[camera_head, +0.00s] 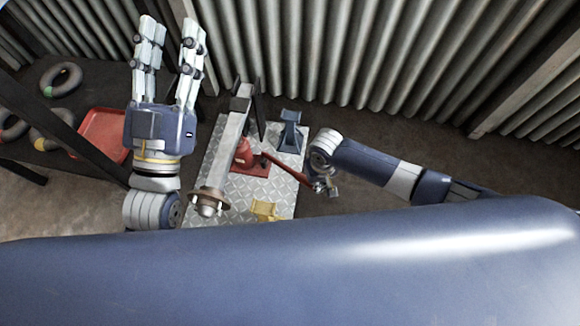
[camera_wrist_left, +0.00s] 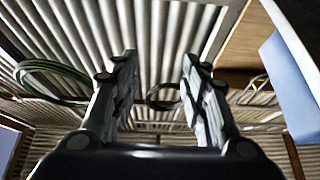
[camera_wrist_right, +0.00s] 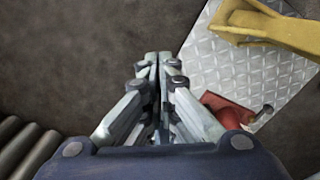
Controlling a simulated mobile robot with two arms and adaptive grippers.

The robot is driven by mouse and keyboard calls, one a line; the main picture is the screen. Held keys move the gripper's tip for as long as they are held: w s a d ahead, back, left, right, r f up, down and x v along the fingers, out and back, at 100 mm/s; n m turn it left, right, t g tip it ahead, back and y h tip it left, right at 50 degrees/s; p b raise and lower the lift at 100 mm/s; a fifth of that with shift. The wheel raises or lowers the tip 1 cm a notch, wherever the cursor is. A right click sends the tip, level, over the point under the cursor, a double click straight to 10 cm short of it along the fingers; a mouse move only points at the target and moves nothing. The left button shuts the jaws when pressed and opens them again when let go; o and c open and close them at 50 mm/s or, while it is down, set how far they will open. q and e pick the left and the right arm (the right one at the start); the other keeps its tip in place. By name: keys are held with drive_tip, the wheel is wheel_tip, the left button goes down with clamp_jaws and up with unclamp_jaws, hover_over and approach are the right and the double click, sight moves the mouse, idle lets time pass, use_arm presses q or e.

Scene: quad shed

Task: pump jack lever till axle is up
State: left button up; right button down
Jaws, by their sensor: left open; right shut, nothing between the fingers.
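The red jack (camera_head: 243,156) stands on a diamond-plate base under the grey axle beam (camera_head: 228,142). The beam's near end carries a rusty hub (camera_head: 208,202). The red jack lever (camera_head: 288,170) slants down to the right. My right gripper (camera_head: 331,189) is by the lever's outer end, shut and empty; whether it touches the lever cannot be told. In the right wrist view its closed fingers (camera_wrist_right: 158,60) are over dark floor, with a red part (camera_wrist_right: 228,110) beside them. My left gripper (camera_head: 168,35) is open, raised and empty, facing the corrugated wall in its wrist view (camera_wrist_left: 160,90).
A blue stand (camera_head: 290,131) is at the plate's back right. A yellow stand (camera_head: 265,210) sits at its front, also in the right wrist view (camera_wrist_right: 265,27). A red tray (camera_head: 103,136) and rings (camera_head: 61,79) lie on a dark surface at left. Floor right of the plate is clear.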

drive_tip(key=shift+r+p, duration=0.95)
drive_tip(key=shift+p, duration=0.1)
use_arm(q)
wheel_tip(320, 180, down, 11)
drive_tip(key=w+a+g+y, duration=0.1)
drive_tip(key=w+g+y, duration=0.1)
drive_tip(key=g, duration=0.4)
